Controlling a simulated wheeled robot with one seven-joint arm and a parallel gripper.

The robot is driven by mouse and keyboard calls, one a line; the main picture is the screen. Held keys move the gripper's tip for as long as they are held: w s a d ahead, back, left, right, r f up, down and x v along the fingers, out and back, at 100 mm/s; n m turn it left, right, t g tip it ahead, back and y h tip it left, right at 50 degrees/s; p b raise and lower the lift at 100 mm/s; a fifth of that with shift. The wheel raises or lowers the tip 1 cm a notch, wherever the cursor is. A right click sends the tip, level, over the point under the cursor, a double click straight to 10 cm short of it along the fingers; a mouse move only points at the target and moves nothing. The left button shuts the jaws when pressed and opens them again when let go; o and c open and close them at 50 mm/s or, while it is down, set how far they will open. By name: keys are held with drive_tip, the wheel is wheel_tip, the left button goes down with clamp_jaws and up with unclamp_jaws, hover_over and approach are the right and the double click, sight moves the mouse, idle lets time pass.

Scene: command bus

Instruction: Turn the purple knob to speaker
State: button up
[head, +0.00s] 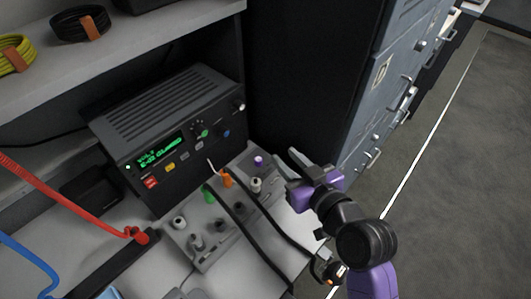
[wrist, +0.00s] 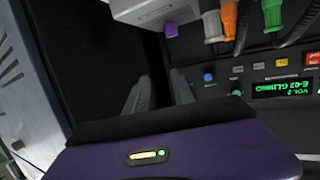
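The purple knob (head: 258,161) is a small knob at the far right end of a grey panel box (head: 208,243) on the counter. It also shows at the top of the wrist view (wrist: 171,30), where the scene looks upside down. I cannot read any label around it or tell which way it points. My gripper (head: 285,160) is just right of the knob in the head view, apart from it. In the wrist view its two fingers (wrist: 160,76) are spread with nothing between them.
A black radio unit (head: 165,135) with a green display stands behind the panel box. Green and orange plugs (head: 226,179) with black cables sit near the knob. Grey drawer cabinets (head: 385,85) stand to the right. A red coiled cord (head: 70,197) lies left.

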sight(260, 161)
drive_tip(key=f, duration=0.1)
drive_tip(key=a+f+n+g, duration=0.1)
drive_tip(key=s+f+g, duration=0.1)
drive_tip(key=shift+s+a+f+y, duration=0.1)
drive_tip(key=shift+a+f+y, duration=0.05)
drive_tip(key=shift+a+y, duration=0.15)
drive_tip(key=shift+s+a+f+n+g, duration=0.2)
drive_tip(key=shift+f+n+g, duration=0.1)
drive_tip(key=shift+n, duration=0.2)
drive_tip(key=x, duration=0.7)
drive_tip(key=shift+w+a+p, duration=0.15)
drive_tip(key=shift+w+p, duration=0.1)
drive_tip(key=shift+p, duration=0.05)
clamp_jaws()
